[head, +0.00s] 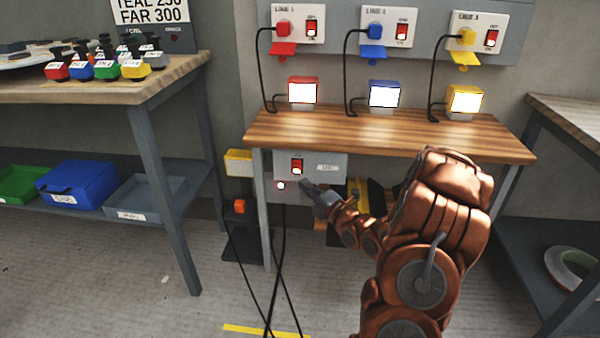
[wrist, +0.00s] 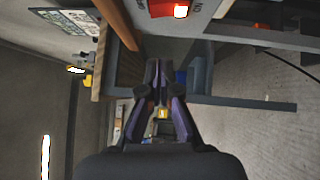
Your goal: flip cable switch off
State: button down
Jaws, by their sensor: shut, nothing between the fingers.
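A grey switch box (head: 325,163) hangs under the front edge of the wooden shelf in the head view. In the wrist view a lit red switch (wrist: 178,10) shows at the top edge, partly cut off. My gripper (head: 306,187) is shut and empty, just below and right of the rocker in the head view. In the wrist view its fingertips (wrist: 157,66) meet, apart from the switch. Contact with the box cannot be told.
Three upper panels carry red rockers (head: 311,27) and red, blue and yellow plugs. Lit red, blue and yellow lamps (head: 384,95) stand on the wooden shelf (head: 390,132). Black cables (head: 281,260) hang to the floor. A workbench (head: 150,88) stands left, another right.

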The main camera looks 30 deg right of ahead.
aim_at(292, 164)
jog(key=shift+w+d+r+b, duration=0.15)
jog(key=shift+w+d+b, duration=0.2)
jog(key=shift+w, duration=0.8)
jog(key=shift+w+d+r+b, duration=0.1)
jog(key=shift+w+d, duration=0.35)
jog(key=shift+w, duration=0.75)
jog(key=shift+w+d+r+b, duration=0.15)
jog(key=shift+w+d+b, duration=0.2)
jog(key=shift+w, duration=0.8)
